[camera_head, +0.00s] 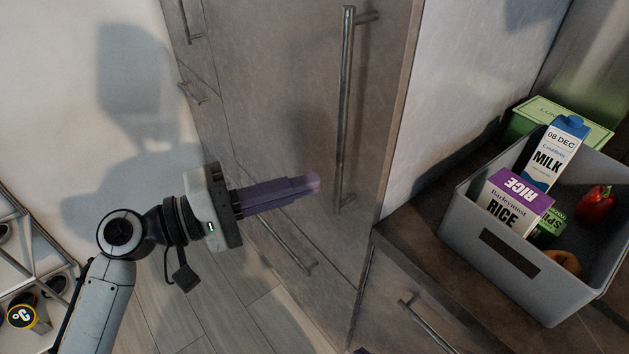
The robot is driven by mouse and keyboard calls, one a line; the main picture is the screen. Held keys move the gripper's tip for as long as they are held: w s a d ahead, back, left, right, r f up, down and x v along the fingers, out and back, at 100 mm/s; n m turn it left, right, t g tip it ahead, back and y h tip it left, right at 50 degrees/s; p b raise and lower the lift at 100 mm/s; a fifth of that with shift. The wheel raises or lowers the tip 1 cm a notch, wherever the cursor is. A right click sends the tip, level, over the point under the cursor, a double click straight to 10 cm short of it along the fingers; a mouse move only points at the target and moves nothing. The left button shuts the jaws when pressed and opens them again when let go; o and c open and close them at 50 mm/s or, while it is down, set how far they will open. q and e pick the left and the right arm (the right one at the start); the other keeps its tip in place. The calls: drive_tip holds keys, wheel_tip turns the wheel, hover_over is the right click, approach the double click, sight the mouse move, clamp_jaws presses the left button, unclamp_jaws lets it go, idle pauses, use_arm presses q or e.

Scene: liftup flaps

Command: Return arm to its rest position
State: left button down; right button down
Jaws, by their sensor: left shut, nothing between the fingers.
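My left arm comes in from the lower left, bent at a dark round joint. My left gripper (312,184) points to the right with its purple fingers shut and nothing between them. It appears in front of the tall grey cabinet, to the left of the long vertical handle (346,110). I cannot tell the exact gap to the cabinet front.
A grey crate (470,225) on the dark counter at right holds a milk carton (556,155), a rice box (508,205), a red pepper (597,203) and other food. A green box (540,112) stands behind it. Lower drawers have bar handles. Wooden floor shows below.

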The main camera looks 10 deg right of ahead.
use_arm(q)
drive_tip(key=s+a+b, duration=0.2)
drive_tip(key=a, duration=0.9)
drive_tip(key=a+f+n+t+y, duration=0.25)
drive_tip(key=f+t+y, duration=0.35)
drive_tip(key=f, duration=1.6)
drive_tip(key=s+a+f+m+y, duration=0.6)
drive_tip(key=s+a+f+y, duration=0.3)
drive_tip(key=s+f, duration=0.5)
drive_tip(key=shift+a+f, duration=0.8)
drive_tip(key=shift+a, duration=0.1)
drive_tip(key=shift+s, duration=0.1)
